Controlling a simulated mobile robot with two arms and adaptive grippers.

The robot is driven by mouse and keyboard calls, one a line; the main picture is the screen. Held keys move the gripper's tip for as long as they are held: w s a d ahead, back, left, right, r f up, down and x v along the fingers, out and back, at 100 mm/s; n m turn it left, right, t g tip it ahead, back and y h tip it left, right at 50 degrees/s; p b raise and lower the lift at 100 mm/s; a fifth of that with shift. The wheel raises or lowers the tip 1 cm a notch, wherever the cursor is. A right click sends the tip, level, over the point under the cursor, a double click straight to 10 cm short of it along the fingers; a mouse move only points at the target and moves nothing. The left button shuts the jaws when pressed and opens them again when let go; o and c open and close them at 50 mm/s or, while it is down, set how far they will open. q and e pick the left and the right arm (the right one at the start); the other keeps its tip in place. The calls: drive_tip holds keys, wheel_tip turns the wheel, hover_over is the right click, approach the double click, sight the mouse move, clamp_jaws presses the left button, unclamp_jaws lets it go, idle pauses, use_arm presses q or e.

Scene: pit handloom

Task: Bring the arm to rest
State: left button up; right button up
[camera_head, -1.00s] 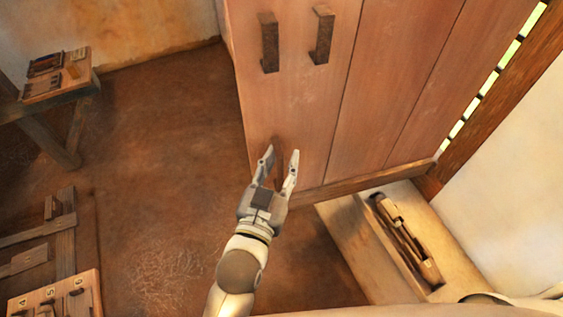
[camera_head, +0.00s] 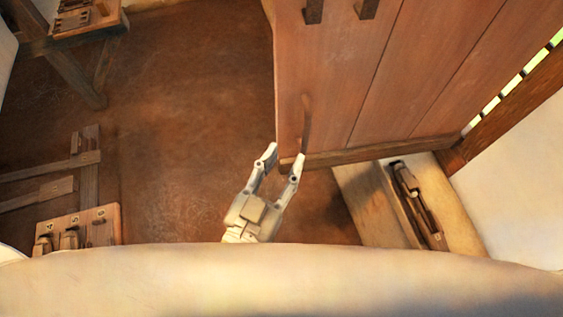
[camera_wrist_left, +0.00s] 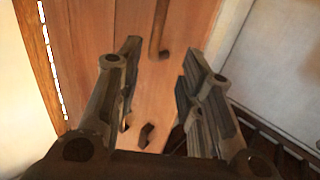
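My left gripper (camera_head: 284,157) is open and empty in the head view, its two fingers spread over the lower edge of the large wooden panel. In the left wrist view, the open gripper (camera_wrist_left: 160,55) has both fingers apart with nothing held between them. A short curved wooden handle (camera_head: 306,120) on the panel (camera_head: 350,70) is just above the right fingertip in the head view. It also shows beyond the fingertips in the left wrist view (camera_wrist_left: 159,30); I cannot tell whether anything touches. My right gripper is not in view.
Two dark handles (camera_head: 314,10) are higher on the panel. A pale ledge (camera_head: 365,205) with a wooden tool (camera_head: 415,200) lies to the right. A wooden bench (camera_head: 100,22) stands upper left and a numbered peg board (camera_head: 105,225) lower left. The brown floor between is clear.

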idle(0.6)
use_arm(q)
drive_tip(key=s+a+f+g+y+b, duration=0.1)
drive_tip(key=s+a+f+g+b, duration=0.2)
drive_tip(key=f, duration=1.7)
drive_tip(key=s+f+g+y+b, duration=0.1)
drive_tip(key=f+g+y+b, duration=0.2)
drive_tip(key=f, duration=1.7)
drive_tip(key=s+a+f+g+y+b, duration=0.1)
drive_tip(key=s+a+f+g+b, duration=0.1)
drive_tip(key=s+a+f, duration=0.4)
drive_tip(key=s+a+f+n+g+y+b, duration=0.1)
drive_tip(key=s+a+f+g, duration=0.3)
drive_tip(key=f, duration=1)
drive_tip(key=s+a+f+n+g+y+b, duration=0.1)
drive_tip(key=s+a+f+g+b, duration=0.2)
drive_tip(key=s+a+f, duration=0.7)
drive_tip(key=shift+f+b, duration=0.4)
drive_tip(key=shift+f, duration=0.05)
